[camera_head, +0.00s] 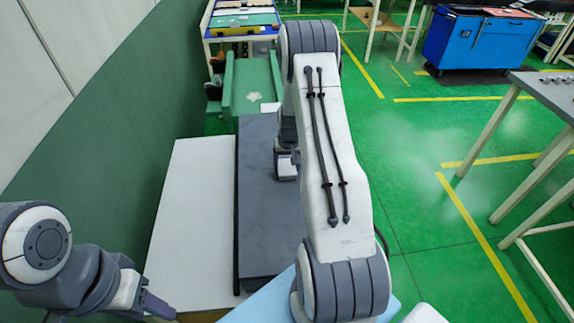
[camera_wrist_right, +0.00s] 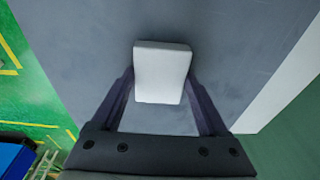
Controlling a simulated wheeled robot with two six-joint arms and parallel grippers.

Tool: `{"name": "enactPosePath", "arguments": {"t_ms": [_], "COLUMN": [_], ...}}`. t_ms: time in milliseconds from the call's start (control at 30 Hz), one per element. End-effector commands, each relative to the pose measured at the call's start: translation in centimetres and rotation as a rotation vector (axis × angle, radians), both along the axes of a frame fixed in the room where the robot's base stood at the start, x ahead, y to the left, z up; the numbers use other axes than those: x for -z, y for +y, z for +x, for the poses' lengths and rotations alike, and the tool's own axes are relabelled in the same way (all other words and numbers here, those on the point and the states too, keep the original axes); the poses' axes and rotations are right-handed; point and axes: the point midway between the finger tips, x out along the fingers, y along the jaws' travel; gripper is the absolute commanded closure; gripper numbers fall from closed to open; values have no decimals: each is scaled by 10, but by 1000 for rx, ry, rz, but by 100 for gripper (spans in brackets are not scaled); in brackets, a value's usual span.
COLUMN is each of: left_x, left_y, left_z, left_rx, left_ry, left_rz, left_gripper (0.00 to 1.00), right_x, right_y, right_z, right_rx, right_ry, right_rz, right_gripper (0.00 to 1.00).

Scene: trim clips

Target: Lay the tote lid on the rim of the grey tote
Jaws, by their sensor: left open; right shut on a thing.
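The tote lid (camera_head: 262,215) is a flat, dark blue-grey slab over the white table, partly covered by my right arm in the head view. My right gripper (camera_head: 287,166) is shut on the lid's white handle block. In the right wrist view the handle (camera_wrist_right: 162,72) sits between the two fingers, with the lid's flat face (camera_wrist_right: 235,35) behind it. I cannot make out the grey tote separately, nor tell whether the lid touches a rim. My left gripper (camera_head: 158,306) is open and empty at the lower left, apart from the lid.
The white table top (camera_head: 192,205) is bare left of the lid. A green trough-like piece (camera_head: 252,88) stands beyond the lid. A green wall panel (camera_head: 110,150) runs along the left. A light blue surface (camera_head: 268,306) shows at the bottom.

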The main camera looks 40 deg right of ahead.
Motion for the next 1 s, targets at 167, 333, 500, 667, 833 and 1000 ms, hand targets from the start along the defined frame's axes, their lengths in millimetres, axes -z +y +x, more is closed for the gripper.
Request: {"name": "enactPosePath", "arguments": {"t_ms": [167,333,500,667,833,1000], "left_x": [3,5,8,10,13,12], "left_y": [0,0,0,0,0,0], "left_z": [0,0,0,0,0,0], "left_rx": [0,0,0,0,0,0], "left_ry": [0,0,0,0,0,0], "left_rz": [0,0,0,0,0,0], "left_gripper": [50,50,50,50,50,50], "right_x": [3,6,10,13,16,16], "right_y": [0,0,0,0,0,0], "right_z": [0,0,0,1,1,0], "right_rx": [0,0,0,0,0,0], "right_ry": [-1,-2,-2,-2,-2,-2], "right_rz": [-1,-1,-1,-1,-1,-1], "right_gripper": [100,100,100,100,100,0]}}
